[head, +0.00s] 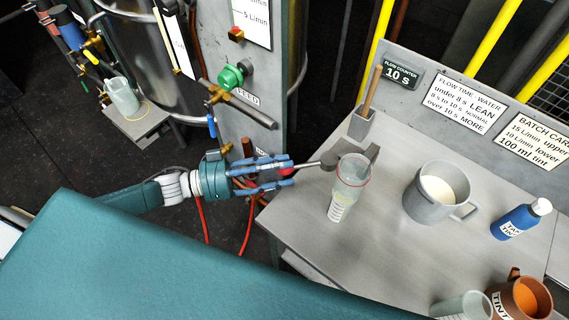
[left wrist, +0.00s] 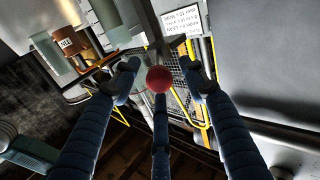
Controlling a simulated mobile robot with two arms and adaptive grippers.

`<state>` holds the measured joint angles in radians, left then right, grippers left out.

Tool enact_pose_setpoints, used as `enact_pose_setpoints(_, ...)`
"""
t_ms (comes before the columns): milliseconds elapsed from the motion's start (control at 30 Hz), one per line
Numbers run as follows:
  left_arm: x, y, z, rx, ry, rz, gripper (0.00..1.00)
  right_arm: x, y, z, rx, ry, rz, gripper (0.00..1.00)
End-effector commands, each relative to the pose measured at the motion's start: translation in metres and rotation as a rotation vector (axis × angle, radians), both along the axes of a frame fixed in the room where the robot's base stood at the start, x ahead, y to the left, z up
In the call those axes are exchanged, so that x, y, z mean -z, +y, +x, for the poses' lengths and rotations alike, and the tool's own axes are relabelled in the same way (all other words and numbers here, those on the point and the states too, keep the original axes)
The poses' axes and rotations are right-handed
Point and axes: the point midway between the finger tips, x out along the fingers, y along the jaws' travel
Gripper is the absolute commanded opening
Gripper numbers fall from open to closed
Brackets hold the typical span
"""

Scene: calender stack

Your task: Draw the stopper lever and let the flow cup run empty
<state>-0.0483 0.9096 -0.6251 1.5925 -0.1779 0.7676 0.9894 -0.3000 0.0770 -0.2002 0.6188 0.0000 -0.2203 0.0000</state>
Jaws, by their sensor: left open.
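The flow cup (head: 352,168) is clear with a red rim and stands at the near left edge of the grey bench, by a dark bracket. A ribbed clear part with marks shows under it; whether liquid is inside I cannot tell. The stopper lever (head: 309,164) is a thin grey rod reaching left from the cup's bracket. Its red knob (head: 286,171) lies between the fingers of my left gripper (head: 291,172). In the left wrist view, the knob (left wrist: 159,80) sits among the open blue fingers (left wrist: 160,76), with gaps to both side fingers. My right gripper is not in view.
A grey jug (head: 411,203) of pale liquid stands right of the cup. A blue tint bottle (head: 515,224) and brown tint pot (head: 540,285) stand farther right. The flow counter (head: 402,74) reads 10 S. The feed panel (head: 262,125) rises behind my left arm.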

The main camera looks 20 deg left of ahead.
Motion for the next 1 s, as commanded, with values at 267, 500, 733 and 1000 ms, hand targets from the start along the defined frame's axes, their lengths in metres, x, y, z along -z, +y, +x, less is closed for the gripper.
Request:
enact_pose_setpoints(267,0.000,-0.011,0.007,-0.001,0.000,0.002,0.43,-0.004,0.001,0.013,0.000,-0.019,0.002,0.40)
enact_pose_setpoints(500,0.000,-0.010,0.006,-0.001,0.000,0.002,0.29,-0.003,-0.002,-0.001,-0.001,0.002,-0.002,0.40)
enact_pose_setpoints(733,0.000,-0.010,0.007,-0.001,-0.001,0.001,0.00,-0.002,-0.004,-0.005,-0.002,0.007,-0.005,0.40)
enact_pose_setpoints(1000,-0.002,-0.012,0.007,-0.005,-0.002,-0.001,0.00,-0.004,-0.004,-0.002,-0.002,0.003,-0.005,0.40)
